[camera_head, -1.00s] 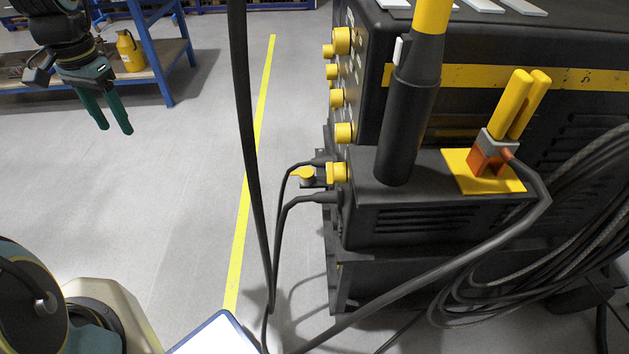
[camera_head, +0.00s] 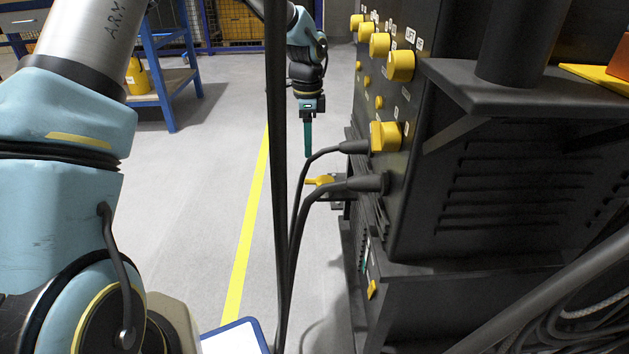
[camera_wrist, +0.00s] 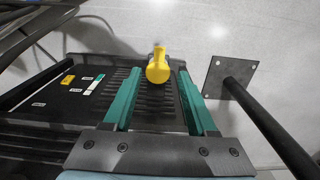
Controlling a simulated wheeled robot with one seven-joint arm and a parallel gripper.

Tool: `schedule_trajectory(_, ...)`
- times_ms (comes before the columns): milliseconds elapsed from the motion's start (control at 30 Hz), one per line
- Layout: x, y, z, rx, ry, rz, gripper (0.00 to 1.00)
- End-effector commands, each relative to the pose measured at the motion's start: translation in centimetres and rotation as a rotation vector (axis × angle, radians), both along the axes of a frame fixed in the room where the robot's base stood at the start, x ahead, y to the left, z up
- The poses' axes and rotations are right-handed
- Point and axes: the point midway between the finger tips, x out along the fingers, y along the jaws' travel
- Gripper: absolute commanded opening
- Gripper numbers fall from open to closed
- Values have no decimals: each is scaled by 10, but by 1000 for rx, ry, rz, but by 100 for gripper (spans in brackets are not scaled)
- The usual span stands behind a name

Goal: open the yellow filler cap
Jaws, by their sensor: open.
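The yellow filler cap (camera_head: 319,181) is a small cap with a tab, low on the left side of the dark machine, beside two black cables. In the wrist view, the cap (camera_wrist: 158,72) shows between and beyond the fingertips, nearer the centre line than either finger. My gripper (camera_head: 308,152) points straight down with its green fingers a little above the cap. In the wrist view, my gripper (camera_wrist: 158,88) is open, with a clear gap on both sides of the cap and no contact visible. The cap's base is partly hidden by a cable in the head view.
Two black cables (camera_head: 340,187) plug into the machine (camera_head: 480,190) close beside the cap. Yellow knobs (camera_head: 400,66) stick out above. A black post on a square plate (camera_wrist: 230,80) stands right of the fingers in the wrist view.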

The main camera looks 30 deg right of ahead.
Motion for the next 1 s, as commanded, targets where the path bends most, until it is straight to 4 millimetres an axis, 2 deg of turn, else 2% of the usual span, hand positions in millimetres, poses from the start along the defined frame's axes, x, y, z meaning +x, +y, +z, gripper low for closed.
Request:
schedule_trajectory(300, 0, 1, -61, 2, 1, 2, 57)
schedule_trajectory(500, 0, 1, -89, 1, 0, 3, 57)
schedule_trajectory(700, 0, 1, -99, 0, 0, 3, 57)
schedule_trajectory(967, 0, 1, -99, 0, 0, 3, 57)
schedule_trajectory(1000, 0, 1, -99, 0, 0, 3, 53)
